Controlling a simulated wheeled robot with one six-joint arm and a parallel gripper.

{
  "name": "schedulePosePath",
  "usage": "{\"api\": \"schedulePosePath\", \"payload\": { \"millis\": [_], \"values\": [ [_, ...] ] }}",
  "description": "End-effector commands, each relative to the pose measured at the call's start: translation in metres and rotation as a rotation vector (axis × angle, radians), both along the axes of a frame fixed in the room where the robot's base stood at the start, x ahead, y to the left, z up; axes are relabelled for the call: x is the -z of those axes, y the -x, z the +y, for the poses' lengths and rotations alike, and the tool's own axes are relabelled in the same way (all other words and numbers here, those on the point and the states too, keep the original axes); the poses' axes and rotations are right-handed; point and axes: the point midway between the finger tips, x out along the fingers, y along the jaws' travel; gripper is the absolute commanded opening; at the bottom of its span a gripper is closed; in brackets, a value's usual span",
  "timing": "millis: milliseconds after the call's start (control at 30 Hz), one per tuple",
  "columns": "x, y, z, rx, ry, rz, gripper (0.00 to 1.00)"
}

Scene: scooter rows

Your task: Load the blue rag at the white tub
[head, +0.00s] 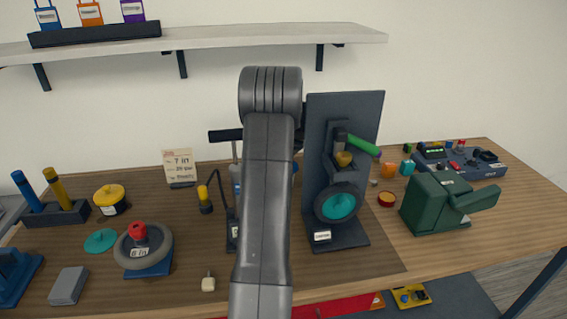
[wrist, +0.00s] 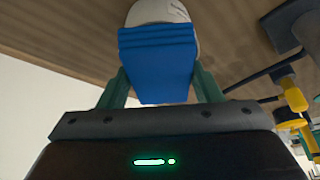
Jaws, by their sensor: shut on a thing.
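In the wrist view my gripper (wrist: 160,84) has its two green fingers on either side of a blue block-like thing with layered folds, the blue rag (wrist: 157,62). The gripper is shut on it. A rounded off-white thing, which looks like the white tub (wrist: 157,11), shows just beyond the rag and is cut off by the top edge. The rag overlaps it in the picture; I cannot tell whether they touch. In the head view my arm hides the gripper, the rag and the tub.
A dark stand with a teal disc (head: 338,206) rises right of my arm. Left are a wheel on a blue base (head: 143,247) and a yellow-topped pot (head: 110,197). A shelf (head: 215,39) hangs above.

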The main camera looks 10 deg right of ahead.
Motion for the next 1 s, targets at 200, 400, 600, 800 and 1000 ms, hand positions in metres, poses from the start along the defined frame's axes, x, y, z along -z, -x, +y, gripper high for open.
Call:
{"api": "schedulePosePath", "payload": {
  "millis": [200, 400, 600, 800, 1000],
  "values": [
    [0.0008, 0.0000, 0.0000, 0.000, 0.000, 0.000, 0.40],
    [0.0032, 0.0000, 0.0000, 0.000, 0.000, 0.000, 0.40],
    [0.0057, 0.0000, 0.0000, 0.000, 0.000, 0.000, 0.40],
    [0.0081, 0.0000, 0.0000, 0.000, 0.000, 0.000, 0.40],
    [0.0087, 0.0000, 0.0000, 0.000, 0.000, 0.000, 0.40]
  ]
}}
